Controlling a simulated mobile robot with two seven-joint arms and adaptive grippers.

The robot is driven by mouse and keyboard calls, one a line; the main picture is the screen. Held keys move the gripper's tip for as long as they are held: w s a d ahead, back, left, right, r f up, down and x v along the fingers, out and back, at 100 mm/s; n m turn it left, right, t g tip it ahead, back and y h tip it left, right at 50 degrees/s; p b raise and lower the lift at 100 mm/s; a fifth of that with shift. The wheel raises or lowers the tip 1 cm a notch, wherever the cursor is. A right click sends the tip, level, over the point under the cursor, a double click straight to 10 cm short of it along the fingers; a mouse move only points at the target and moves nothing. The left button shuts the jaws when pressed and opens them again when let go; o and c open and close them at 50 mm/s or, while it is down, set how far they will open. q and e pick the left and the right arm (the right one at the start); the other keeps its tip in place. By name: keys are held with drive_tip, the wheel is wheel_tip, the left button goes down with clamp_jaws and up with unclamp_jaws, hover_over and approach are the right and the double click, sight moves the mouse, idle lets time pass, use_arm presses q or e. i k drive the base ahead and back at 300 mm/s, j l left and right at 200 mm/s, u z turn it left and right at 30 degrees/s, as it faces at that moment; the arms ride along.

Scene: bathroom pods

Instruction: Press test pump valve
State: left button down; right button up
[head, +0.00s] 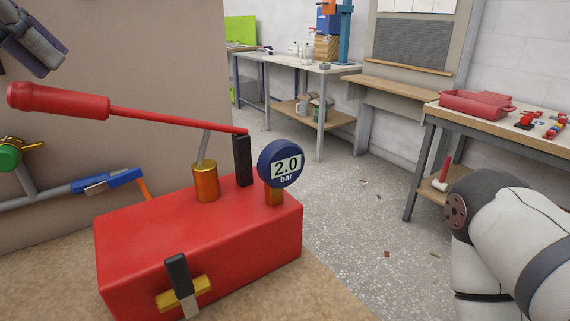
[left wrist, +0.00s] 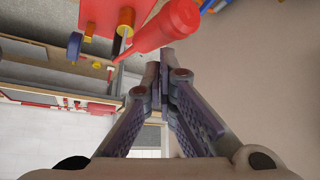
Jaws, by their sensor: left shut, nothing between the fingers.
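The red test pump (head: 190,240) stands on a brown surface. Its valve, a black lever (head: 178,272) on a brass body, sits low on the front face. The long red pump handle (head: 60,101) slopes up to the left above a brass cylinder (head: 206,182). The blue round gauge (head: 280,163) reads 2.0 bar. My left gripper (head: 50,58) is at the top left, above the handle's grip and well away from the valve. In the left wrist view it (left wrist: 165,58) is shut and empty, its tips close to the handle (left wrist: 165,28); contact is unclear.
A blue valve fitting (head: 108,182) and a green knob (head: 9,158) sit on a grey pipe at the left. A workbench (head: 445,112) with a red tray (head: 476,104) stands at the right. Open speckled floor (head: 345,215) lies between. My white arm fills the lower right.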

sight(178, 271)
drive_tip(key=k, duration=1)
